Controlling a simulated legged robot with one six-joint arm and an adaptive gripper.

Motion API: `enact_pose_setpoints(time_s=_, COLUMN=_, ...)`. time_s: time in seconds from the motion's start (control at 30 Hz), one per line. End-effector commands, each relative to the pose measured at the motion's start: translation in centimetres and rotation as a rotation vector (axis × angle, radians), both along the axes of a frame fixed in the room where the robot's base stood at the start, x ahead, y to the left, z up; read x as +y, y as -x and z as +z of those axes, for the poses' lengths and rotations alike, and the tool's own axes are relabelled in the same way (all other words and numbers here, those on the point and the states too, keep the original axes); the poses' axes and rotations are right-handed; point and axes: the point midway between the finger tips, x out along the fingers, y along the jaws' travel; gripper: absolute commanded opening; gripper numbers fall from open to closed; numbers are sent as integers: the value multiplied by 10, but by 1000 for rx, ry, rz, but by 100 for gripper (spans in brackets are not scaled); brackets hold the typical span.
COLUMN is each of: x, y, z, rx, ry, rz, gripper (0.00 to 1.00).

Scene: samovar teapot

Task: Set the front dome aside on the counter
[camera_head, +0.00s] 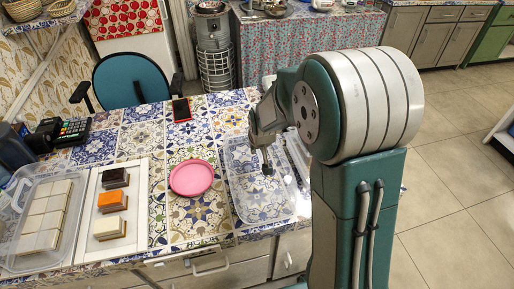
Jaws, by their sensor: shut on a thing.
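The clear, see-through dome (262,205) is at the right end of the tiled counter, right of the pink plate. The counter's pattern shows through it. My gripper (267,168) is at the dome's upper middle, pointing down, and is shut on it. The exact grip is too small to make out. I cannot tell whether the dome's rim touches the counter. My arm hides part of the area to the right.
A pink plate (192,177) lies left of the dome. A white tray (138,230) holds black, orange and cream-topped blocks, uncovered. Another clear cover (18,238) is over pale blocks at the far left. A phone (181,110) and a card terminal (72,130) lie farther back.

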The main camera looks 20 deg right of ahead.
Motion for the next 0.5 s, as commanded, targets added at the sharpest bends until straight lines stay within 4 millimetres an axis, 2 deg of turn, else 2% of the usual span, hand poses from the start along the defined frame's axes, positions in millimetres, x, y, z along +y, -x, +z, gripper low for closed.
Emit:
enact_pose_setpoints(time_s=0.27, x=0, y=0, z=-1, rx=0, ry=0, rz=0, gripper=0)
enact_pose_setpoints(time_s=0.3, x=0, y=0, z=-1, rx=0, ry=0, rz=0, gripper=34)
enact_pose_setpoints(time_s=0.33, x=0, y=0, z=-1, rx=0, ry=0, rz=0, gripper=47)
enact_pose_setpoints(time_s=0.37, x=0, y=0, z=-2, rx=0, ry=0, rz=0, gripper=56)
enact_pose_setpoints(time_s=0.5, x=0, y=0, z=-2, rx=0, ry=0, rz=0, gripper=56)
